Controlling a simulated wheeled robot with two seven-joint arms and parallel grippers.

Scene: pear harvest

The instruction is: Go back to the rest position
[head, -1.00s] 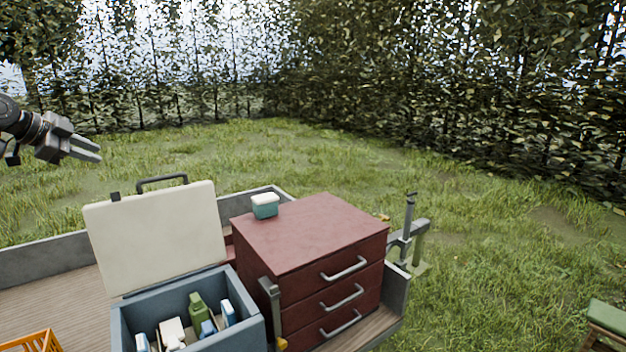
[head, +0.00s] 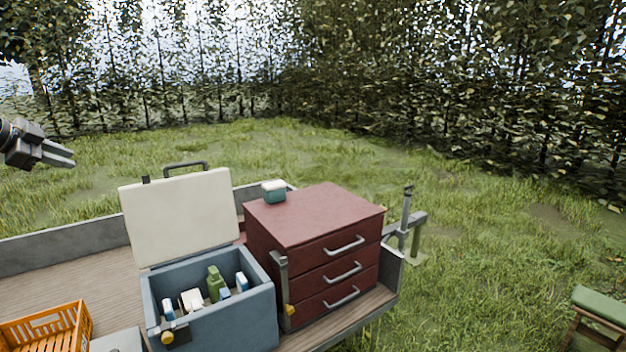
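My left gripper (head: 60,157) shows at the left edge of the head view, in the air above the grass. Its grey fingers point right and lie close together. I see nothing between them, but at this size I cannot tell whether they touch. It is well apart from the trailer and everything on it. My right gripper is not in view.
A trailer (head: 60,255) carries a blue cooler (head: 240,321) with its white lid (head: 182,216) raised and bottles inside. A green-topped stool (head: 601,303) stands right.

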